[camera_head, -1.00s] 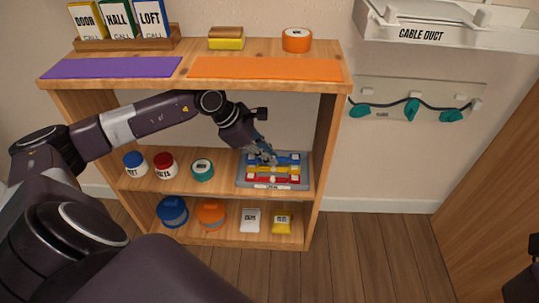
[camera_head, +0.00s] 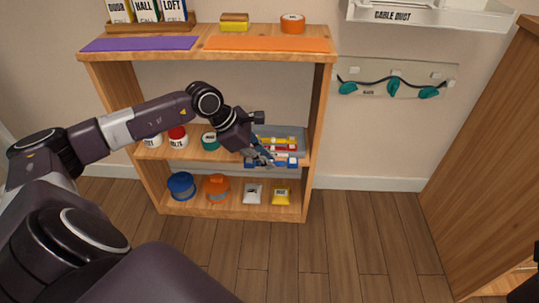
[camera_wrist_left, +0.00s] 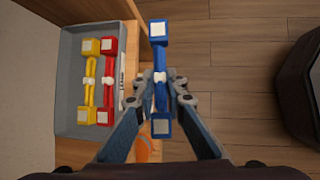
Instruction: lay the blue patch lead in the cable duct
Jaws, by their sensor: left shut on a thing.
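The blue patch lead (camera_wrist_left: 159,95) is in my left gripper (camera_wrist_left: 160,88), whose fingers are shut on its middle. In the head view the blue lead (camera_head: 284,162) is in front of the middle shelf's edge, just off the grey tray (camera_head: 302,133), with my left gripper (camera_head: 262,157) at it. The tray also shows in the wrist view (camera_wrist_left: 72,60), holding a yellow lead (camera_wrist_left: 90,80) and a red lead (camera_wrist_left: 107,80). The cable duct (camera_head: 430,17) is a white open trough on the wall at the upper right. My right gripper is not clearly in view.
The shelf unit's top (camera_head: 205,58) carries purple and orange mats, cards and tape. Jars stand on the middle shelf; tubs and small packets are below. A panel with a dark cable and teal clips (camera_head: 394,88) hangs under the duct. A wooden door or cabinet (camera_head: 490,150) stands right. Floor between is clear.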

